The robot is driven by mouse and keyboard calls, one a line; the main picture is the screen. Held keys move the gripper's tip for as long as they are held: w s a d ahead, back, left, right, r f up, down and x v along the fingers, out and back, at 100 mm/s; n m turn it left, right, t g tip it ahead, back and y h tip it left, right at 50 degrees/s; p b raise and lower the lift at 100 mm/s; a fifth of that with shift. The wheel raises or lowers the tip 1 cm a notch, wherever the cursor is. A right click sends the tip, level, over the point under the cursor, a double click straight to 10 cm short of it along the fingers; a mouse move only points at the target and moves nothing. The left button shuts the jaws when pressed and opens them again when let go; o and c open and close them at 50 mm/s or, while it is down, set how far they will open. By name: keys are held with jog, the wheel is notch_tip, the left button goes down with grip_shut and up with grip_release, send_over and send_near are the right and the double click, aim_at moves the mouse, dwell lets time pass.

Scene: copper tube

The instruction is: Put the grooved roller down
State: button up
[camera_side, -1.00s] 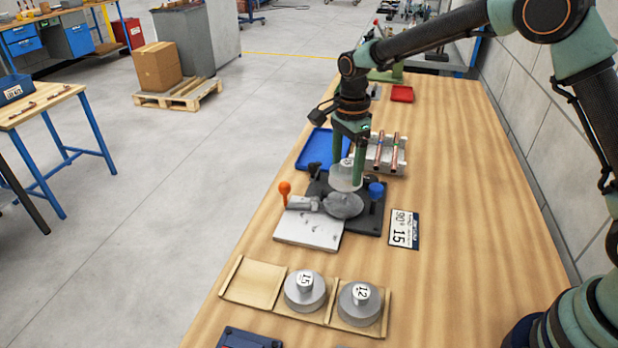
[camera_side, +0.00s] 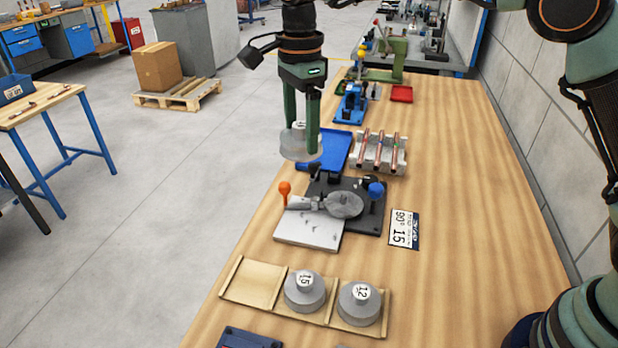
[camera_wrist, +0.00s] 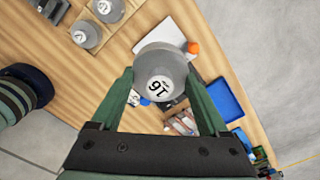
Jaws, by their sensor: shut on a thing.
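My gripper (camera_side: 302,135) is shut on a grey grooved roller (camera_side: 297,150), held in the air to the left of the blue tray. In the wrist view the roller (camera_wrist: 163,58) sits between both fingers, its white label reading 16. The bending fixture (camera_side: 352,205) stands below and to the right, with an orange knob, a blue knob and a grey round part. A wooden rack (camera_side: 250,283) at the front has a bare left compartment. A roller marked 15 (camera_side: 305,292) is in its middle compartment and a roller marked 12 (camera_side: 359,303) in its right one.
A blue tray (camera_side: 338,150) and a holder with copper tubes (camera_side: 378,152) lie behind the fixture. A card reading 90 and 15 (camera_side: 404,230) lies right of it. A dark blue item (camera_side: 248,338) is at the front edge. The bench's right side is clear.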

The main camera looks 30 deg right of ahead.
jog(key=s+a+f, duration=0.1)
jog(key=s+a, duration=0.5)
jog(key=a, duration=0.8)
jog(key=f, duration=1.5)
jog(key=shift+s+f, duration=0.15)
jog(key=shift+s, duration=0.05)
jog(key=shift+f, duration=2.35)
jog(key=shift+f, duration=0.15)
jog(key=o, duration=1.6)
jog(key=shift+c, duration=0.2)
